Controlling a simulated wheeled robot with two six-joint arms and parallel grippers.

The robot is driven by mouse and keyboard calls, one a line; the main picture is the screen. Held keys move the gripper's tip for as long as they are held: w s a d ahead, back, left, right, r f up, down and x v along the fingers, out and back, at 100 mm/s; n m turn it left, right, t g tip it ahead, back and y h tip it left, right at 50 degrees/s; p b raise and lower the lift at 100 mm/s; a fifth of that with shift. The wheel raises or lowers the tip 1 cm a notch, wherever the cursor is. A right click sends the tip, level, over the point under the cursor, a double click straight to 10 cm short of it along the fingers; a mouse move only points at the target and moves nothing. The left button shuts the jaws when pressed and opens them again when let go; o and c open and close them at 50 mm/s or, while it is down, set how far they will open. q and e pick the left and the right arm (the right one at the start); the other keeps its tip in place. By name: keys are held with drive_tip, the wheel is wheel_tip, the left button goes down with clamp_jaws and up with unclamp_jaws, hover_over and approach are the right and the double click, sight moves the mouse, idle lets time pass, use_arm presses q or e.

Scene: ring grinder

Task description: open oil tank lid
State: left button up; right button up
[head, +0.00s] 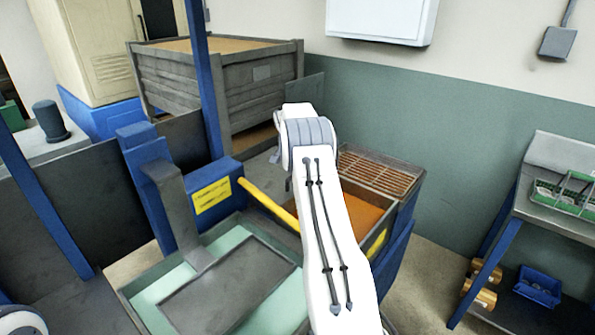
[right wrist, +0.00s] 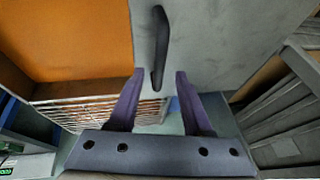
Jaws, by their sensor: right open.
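The oil tank lid (right wrist: 215,50) is a flat grey plate with a black bar handle (right wrist: 158,45), seen in the right wrist view. My right gripper (right wrist: 159,76) is open, with one purple finger on each side of the handle's lower end. I cannot tell whether the fingers touch it. The lid looks closed and flat. My left gripper is not in view.
An orange-filled open tank (head: 368,214) with a rusty grating (head: 380,172) lies right of my arm; a yellow bar (head: 268,203) runs in from the left. A grey crate (head: 215,88) stands behind. A shelf (head: 560,160) with bins is at the right.

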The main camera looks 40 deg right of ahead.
drive_tip(key=b+v, duration=0.1)
drive_tip(key=v, duration=0.7)
